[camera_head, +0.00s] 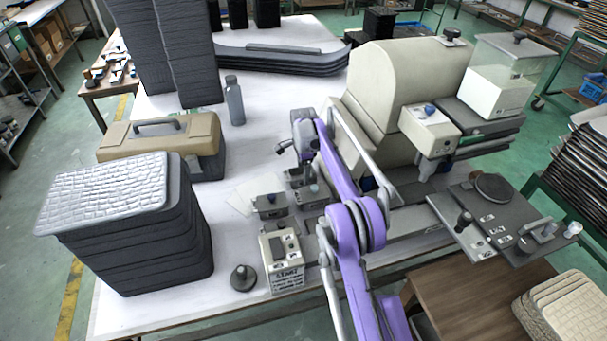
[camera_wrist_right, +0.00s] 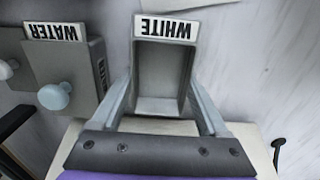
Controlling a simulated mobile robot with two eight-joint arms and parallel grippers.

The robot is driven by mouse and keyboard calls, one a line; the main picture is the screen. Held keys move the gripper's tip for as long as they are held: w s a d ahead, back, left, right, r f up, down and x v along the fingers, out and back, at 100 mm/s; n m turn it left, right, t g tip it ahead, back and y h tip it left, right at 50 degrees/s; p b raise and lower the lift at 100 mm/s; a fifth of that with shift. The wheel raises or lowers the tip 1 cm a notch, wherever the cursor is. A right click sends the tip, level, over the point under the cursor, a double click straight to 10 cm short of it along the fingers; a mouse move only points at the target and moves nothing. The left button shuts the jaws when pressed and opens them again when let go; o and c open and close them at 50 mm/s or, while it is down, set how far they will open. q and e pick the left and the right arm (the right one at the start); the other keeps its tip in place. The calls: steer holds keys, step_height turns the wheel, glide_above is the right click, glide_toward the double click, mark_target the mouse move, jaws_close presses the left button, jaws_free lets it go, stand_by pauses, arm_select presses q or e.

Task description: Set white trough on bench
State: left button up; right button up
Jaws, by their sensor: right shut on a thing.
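The white trough (camera_wrist_right: 163,75) is a small grey open box with a plate reading WHITE, upside down in the wrist view. My right gripper (camera_wrist_right: 163,105) is shut on it, with one finger along each side. In the head view my right gripper (camera_head: 302,160) points down over the bench (camera_head: 150,308), among several small grey boxes. Its fingertips and the trough are small there, so I cannot tell if the trough touches the bench. My left gripper is not in view.
A grey box labelled WATER (camera_wrist_right: 70,75), with a pale knob, stands close beside the trough. A beige START box (camera_head: 284,262) and a dark knobbed stand (camera_head: 243,279) are at the bench's front. Stacked dark trays (camera_head: 135,235) stand left; a beige machine (camera_head: 400,85) stands right.

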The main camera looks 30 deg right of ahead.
steer(key=shift+f, duration=0.15)
steer(key=o, duration=1.6)
